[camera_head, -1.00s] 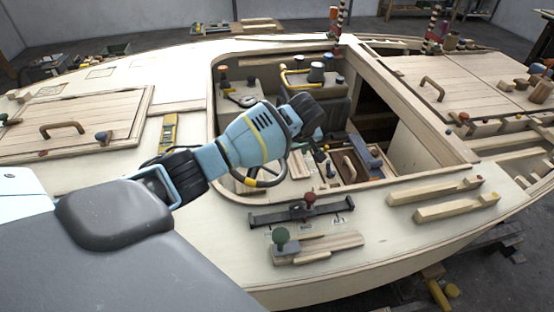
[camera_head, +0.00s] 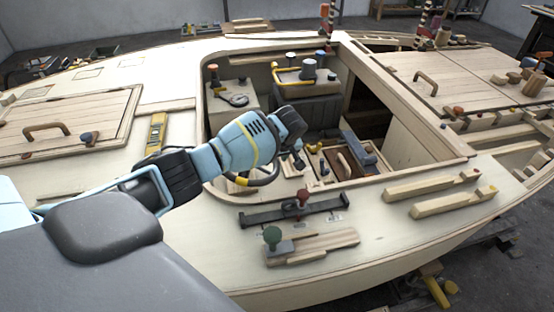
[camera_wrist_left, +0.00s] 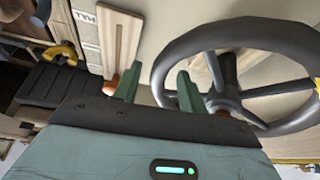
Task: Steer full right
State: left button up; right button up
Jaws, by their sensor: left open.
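The steering wheel (camera_head: 267,181) is dark with a yellow rim mark, in the cockpit behind and below my left wrist in the head view. Part of it is hidden by my arm. In the left wrist view the wheel (camera_wrist_left: 238,40) fills the right side, with its hub and spokes showing. My left gripper (camera_wrist_left: 157,84) is open, with two green fingers apart. The left part of the rim lies between the fingers in that picture, one finger over the inside of the wheel. Whether they touch the rim cannot be told. My right gripper is not in view.
A dark bar with a red knob (camera_head: 303,197) and a block with a green knob (camera_head: 272,237) are on the near deck. A yellow level (camera_head: 157,132) lies left of the cockpit. Light wooden bars (camera_head: 432,184) lie on the right deck.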

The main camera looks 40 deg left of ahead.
pick_arm(q)
jog(key=shift+c, duration=0.4)
jog(key=shift+f, duration=0.1)
grip_shut()
